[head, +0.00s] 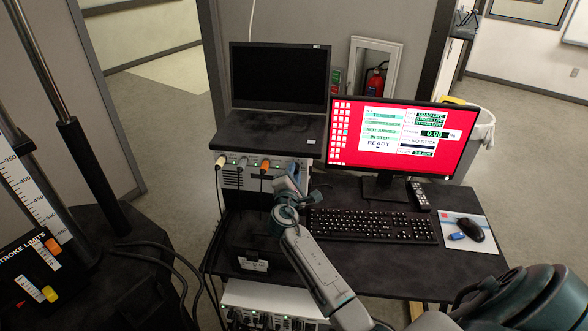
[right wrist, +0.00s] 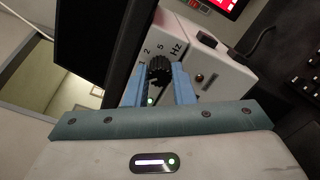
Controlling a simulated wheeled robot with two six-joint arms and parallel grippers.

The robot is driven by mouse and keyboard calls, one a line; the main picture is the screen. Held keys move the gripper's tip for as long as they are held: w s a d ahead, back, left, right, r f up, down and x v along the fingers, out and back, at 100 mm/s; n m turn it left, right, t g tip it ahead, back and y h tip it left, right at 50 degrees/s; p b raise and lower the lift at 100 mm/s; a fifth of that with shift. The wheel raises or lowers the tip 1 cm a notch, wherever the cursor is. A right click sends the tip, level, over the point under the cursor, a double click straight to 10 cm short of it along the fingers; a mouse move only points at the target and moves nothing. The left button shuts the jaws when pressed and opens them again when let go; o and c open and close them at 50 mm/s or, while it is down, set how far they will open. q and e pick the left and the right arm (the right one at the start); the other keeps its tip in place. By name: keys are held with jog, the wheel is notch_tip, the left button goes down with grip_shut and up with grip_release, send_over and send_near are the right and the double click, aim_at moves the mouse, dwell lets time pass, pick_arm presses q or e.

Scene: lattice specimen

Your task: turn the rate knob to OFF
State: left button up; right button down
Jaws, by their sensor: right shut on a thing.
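The rate knob (right wrist: 159,69) is a dark, ridged round knob on a pale panel (right wrist: 208,70) in the right wrist view. The marks 1, 2, 5 and Hz show around it; I cannot read an OFF mark or tell where its pointer stands. My right gripper (right wrist: 158,84) has its blue fingers on both sides of the knob and is shut on it. In the head view my right gripper (head: 291,181) is at the front of the white instrument box (head: 233,178), and it hides the knob there. My left gripper is not in view.
A monitor with a red screen (head: 345,150) stands right of my right gripper, with a keyboard (head: 372,226) before it. A dark screen (head: 279,76) stands above the instrument box. Cables (head: 217,205) hang from its left front. A mouse (head: 470,229) lies at right.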

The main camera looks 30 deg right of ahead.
jog(key=shift+f+n+p, duration=0.1)
jog(key=shift+n+p, duration=1.4)
jog(key=shift+n, duration=1)
jog(key=shift+f, duration=0.1)
jog(key=c, duration=1.2)
grip_release()
jog(key=shift+c, duration=0.2)
jog(key=shift+a, duration=0.1)
jog(key=b+v, duration=0.3)
jog(key=v, duration=0.7)
jog(key=shift+s+a, duration=0.25)
jog(key=shift+s, duration=0.1)
